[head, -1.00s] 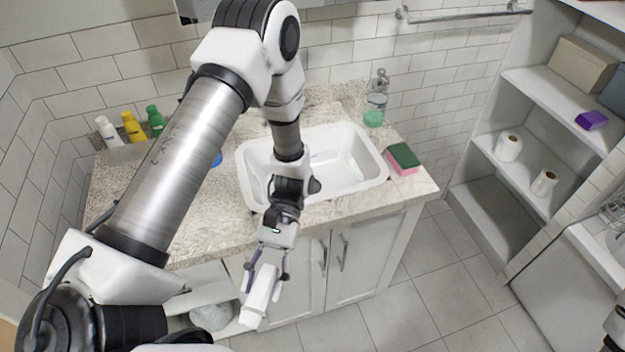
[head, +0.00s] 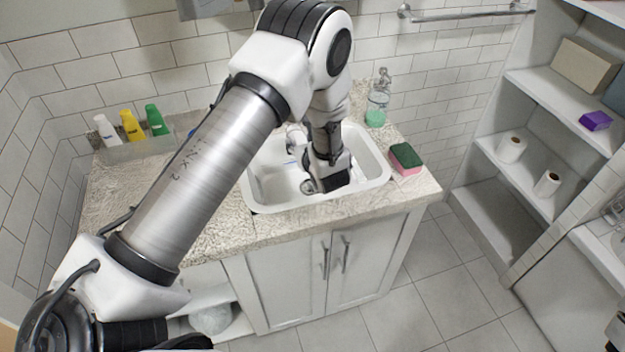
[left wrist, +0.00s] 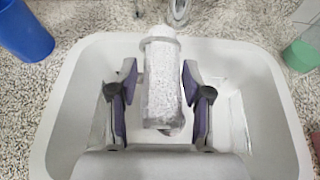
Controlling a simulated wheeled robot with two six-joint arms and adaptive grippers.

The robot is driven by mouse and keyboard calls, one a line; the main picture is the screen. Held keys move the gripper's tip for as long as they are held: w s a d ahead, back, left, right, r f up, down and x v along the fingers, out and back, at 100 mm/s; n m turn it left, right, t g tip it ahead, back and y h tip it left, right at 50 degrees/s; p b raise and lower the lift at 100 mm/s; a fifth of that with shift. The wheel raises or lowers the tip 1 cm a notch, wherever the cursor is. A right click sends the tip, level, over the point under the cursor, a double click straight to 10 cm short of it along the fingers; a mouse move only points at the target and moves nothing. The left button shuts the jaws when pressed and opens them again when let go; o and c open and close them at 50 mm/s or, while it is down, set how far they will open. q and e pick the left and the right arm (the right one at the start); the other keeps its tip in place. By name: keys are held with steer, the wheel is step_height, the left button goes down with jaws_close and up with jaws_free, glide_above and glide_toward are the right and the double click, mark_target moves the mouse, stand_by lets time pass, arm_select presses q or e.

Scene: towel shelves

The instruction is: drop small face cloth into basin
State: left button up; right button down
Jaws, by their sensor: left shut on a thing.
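The basin (head: 366,174) is a white rectangular sink set in the speckled counter; it also fills much of the left wrist view (left wrist: 80,125). My left gripper (left wrist: 160,100) is over the basin, its two purple-padded fingers on either side of the small face cloth (left wrist: 160,80). The cloth is a pale grey-white roll, held lengthwise and pointing toward the tap side. In the head view my own wrist hides most of the fingers and cloth. I cannot tell how high the cloth is above the basin floor.
A metal tap (left wrist: 178,10) stands at the back of the basin. A blue cup (left wrist: 24,32) is to its left. A soap bottle (head: 377,100) and a green-and-pink sponge (head: 406,158) are to the right. Several bottles (head: 131,126) stand at the back left. Shelves (head: 540,105) are at right.

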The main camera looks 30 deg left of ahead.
arm_select(q)
steer(key=shift+w+d+m, duration=0.3)
steer(key=shift+w+d, duration=0.05)
steer(key=shift+w, duration=0.1)
steer(key=shift+f+h, duration=0.25)
steer(key=shift+h, duration=0.05)
steer(key=shift+t, duration=0.3)
step_height(320, 180, down, 5)
steer(key=b, duration=0.2)
steer(key=shift+f+b, duration=0.2)
steer(key=shift+b, duration=0.15)
steer(key=o, duration=1.2)
steer(key=v, duration=1.2)
steer(key=shift+d+r, duration=0.1)
